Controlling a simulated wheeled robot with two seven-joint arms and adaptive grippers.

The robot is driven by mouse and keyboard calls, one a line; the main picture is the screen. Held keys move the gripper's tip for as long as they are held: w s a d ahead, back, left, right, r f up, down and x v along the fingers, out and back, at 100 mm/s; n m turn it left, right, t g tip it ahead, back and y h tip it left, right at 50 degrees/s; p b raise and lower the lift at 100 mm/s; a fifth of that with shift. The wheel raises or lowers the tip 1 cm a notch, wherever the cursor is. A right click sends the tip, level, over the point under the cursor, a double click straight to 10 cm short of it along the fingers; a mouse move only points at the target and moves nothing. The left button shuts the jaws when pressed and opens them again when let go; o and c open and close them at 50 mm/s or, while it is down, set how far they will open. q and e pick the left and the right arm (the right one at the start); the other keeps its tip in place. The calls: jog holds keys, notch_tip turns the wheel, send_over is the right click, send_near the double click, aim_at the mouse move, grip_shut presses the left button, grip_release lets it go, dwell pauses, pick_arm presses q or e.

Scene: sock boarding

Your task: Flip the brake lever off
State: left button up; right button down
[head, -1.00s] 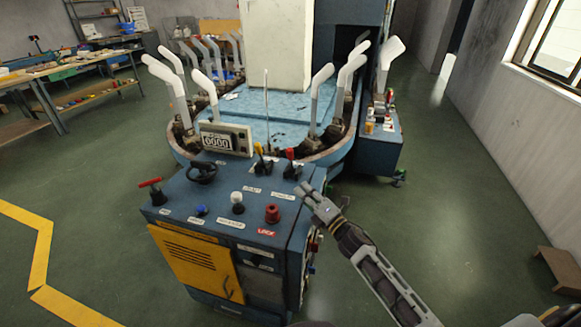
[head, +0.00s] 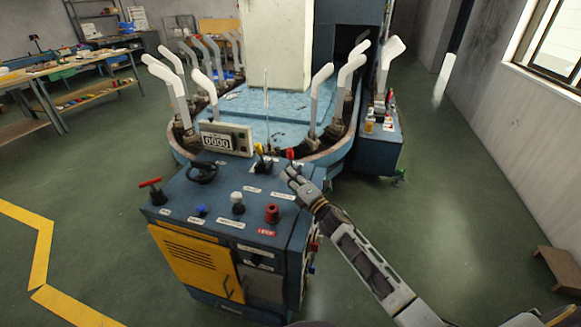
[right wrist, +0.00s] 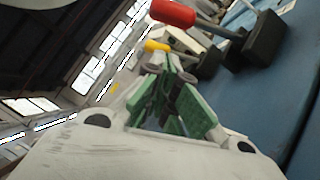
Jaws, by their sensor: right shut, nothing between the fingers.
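Two levers stand at the back of the blue control console (head: 185,190). One has a red knob (head: 290,153) and the other a yellow knob (head: 258,148). A red-handled lever (head: 150,183) stands at the console's left edge. The labels are too small to read, so I cannot tell which is the brake lever. My right gripper (head: 289,174) is shut and empty, over the console's right edge, just in front of the red-knobbed lever. In the right wrist view, the red knob (right wrist: 172,12) and the yellow knob (right wrist: 157,46) show beyond the green-padded fingers (right wrist: 168,72). My left gripper is not in view.
The console top also has a black handwheel (head: 203,170), a white knob (head: 237,199), a blue button (head: 201,210) and a red button (head: 272,213). A counter box (head: 226,138) stands at its back. The boarding machine with white forms (head: 322,75) is behind.

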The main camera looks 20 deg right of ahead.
aim_at(291, 160)
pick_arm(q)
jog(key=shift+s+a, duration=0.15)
pick_arm(e)
jog(key=shift+w+d+r, duration=0.25)
jog(key=shift+w, duration=0.35)
jog(key=shift+w+d+r, duration=0.25)
jog(key=shift+w, duration=0.3)
jog(key=shift+w+d+r, duration=0.25)
jog(key=shift+w, duration=0.35)
pick_arm(q)
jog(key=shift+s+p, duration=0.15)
jog(key=shift+p, duration=0.2)
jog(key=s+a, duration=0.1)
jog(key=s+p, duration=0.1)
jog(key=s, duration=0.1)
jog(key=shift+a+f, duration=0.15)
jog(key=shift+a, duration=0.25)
pick_arm(e)
jog(key=shift+w+d+r+m, duration=0.15)
jog(key=shift+w+r+m, duration=0.05)
jog(key=shift+m, duration=0.1)
pick_arm(q)
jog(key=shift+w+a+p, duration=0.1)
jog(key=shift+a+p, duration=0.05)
jog(key=shift+p, duration=0.25)
pick_arm(e)
jog(key=shift+r+g+h, duration=0.1)
jog(key=shift+g+h, duration=0.2)
